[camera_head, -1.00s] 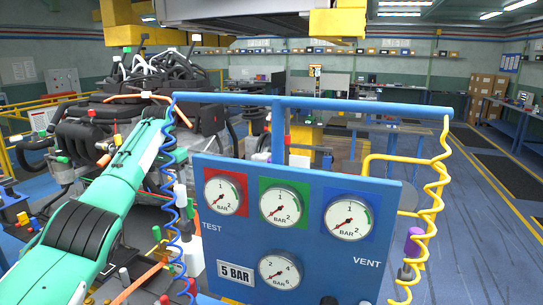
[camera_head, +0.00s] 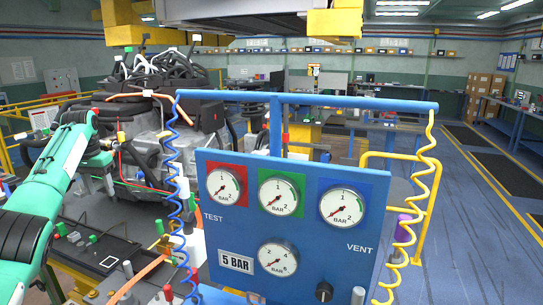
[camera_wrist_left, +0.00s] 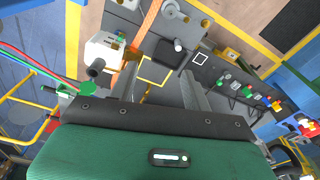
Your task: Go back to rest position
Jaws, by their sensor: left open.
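My left arm, green and black, comes in from the left in the head view. Its gripper (camera_head: 99,182) hangs low over the dark work surface (camera_head: 85,215), beside the engine (camera_head: 150,155). In the left wrist view the two grey fingers of the left gripper (camera_wrist_left: 162,88) stand apart with nothing between them. The right gripper is in neither view.
A blue gauge panel (camera_head: 240,235) stands close in front, with a coiled blue hose (camera_head: 175,190) at its left and a coiled yellow hose (camera_head: 408,210) at its right. A yellow rail (camera_head: 20,150) runs at far left.

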